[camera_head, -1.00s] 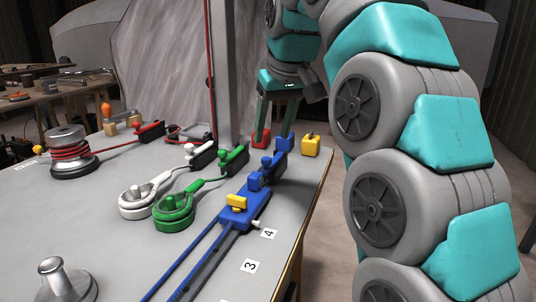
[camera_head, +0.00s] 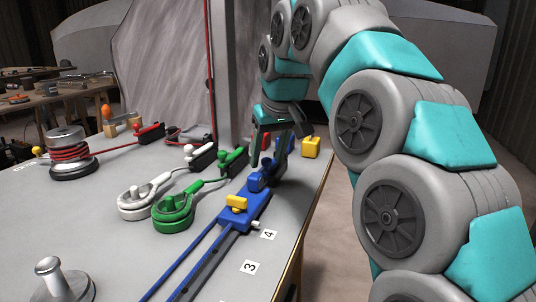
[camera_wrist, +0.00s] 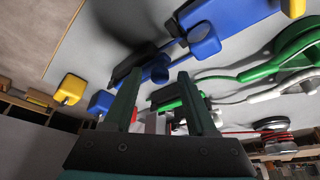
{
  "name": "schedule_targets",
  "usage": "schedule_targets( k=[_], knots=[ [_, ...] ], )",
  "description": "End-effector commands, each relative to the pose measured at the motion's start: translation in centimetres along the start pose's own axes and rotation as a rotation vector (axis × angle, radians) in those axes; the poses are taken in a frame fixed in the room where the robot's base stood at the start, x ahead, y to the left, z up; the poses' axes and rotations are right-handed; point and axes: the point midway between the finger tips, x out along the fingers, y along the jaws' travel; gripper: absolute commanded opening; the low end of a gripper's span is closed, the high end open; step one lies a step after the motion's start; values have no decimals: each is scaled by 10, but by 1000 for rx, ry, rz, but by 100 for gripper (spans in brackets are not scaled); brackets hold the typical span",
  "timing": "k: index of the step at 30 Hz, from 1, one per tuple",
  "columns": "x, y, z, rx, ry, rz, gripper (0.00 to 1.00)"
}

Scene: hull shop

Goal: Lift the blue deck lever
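The lever's black base (camera_wrist: 128,66) lies at the left finger, partly hidden.
Green (camera_head: 236,158) and white (camera_head: 197,156) levers stand left of the blue one. A yellow block (camera_head: 311,147) and a blue block (camera_head: 288,145) stand beyond, with a red block partly hidden. A grey post (camera_head: 227,80) rises behind. The table's right side is open floor.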

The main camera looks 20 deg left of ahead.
Motion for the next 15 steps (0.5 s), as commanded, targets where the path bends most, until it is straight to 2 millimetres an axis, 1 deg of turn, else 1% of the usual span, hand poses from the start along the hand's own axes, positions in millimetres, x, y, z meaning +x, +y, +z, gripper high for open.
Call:
schedule_targets(
  k=[1,12,14,15],
  knots=[
    [0,0,0,0,0,0,50],
    [0,0,0,0,0,0,8],
    [0,0,0,0,0,0,2],
    [0,0,0,0,0,0,0]
  ],
)
